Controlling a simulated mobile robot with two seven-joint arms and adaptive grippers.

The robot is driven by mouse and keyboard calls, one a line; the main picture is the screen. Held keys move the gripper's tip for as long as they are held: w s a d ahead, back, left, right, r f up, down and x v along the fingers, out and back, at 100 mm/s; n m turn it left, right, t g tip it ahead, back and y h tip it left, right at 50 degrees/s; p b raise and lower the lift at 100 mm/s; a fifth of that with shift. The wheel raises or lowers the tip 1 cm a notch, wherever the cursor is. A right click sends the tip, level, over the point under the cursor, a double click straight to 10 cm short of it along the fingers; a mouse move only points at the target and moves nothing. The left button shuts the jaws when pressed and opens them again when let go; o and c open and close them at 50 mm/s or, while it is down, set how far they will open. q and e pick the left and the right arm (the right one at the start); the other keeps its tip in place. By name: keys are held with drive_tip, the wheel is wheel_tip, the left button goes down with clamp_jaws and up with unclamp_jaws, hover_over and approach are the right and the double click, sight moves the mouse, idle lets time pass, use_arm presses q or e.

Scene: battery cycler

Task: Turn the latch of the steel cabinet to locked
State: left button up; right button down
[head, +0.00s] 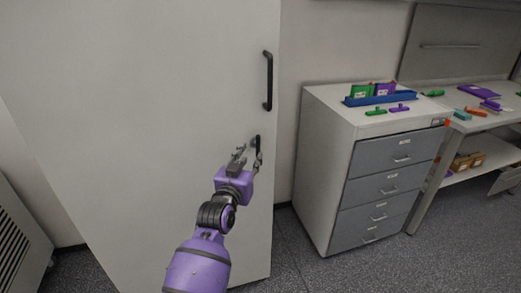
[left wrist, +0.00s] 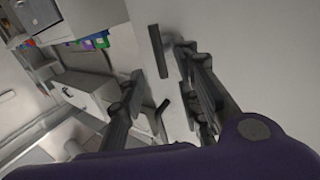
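The tall light-grey steel cabinet (head: 150,110) fills the left of the head view. Its long black door handle (head: 267,80) is upright near the door's right edge. The small black latch (head: 258,139) sits below the handle, partly covered by my gripper; its exact angle is hard to tell. My left gripper (head: 249,155) is open, right at the latch. In the left wrist view, the latch (left wrist: 162,106) shows between the two spread fingers (left wrist: 165,100), with the handle (left wrist: 158,52) beyond. I cannot tell whether a finger touches the latch. My right gripper is not in view.
A drawer unit (head: 325,150) stands right of the cabinet, with a blue tray (head: 380,99) and green and purple pieces on top. A workbench (head: 490,125) with coloured items stands farther right. A vented grey box (head: 15,235) is at lower left. Floor between shows clear.

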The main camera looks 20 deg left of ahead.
sight(257, 146)
use_arm(q)
drive_tip(key=w, duration=0.6)
clamp_jaws()
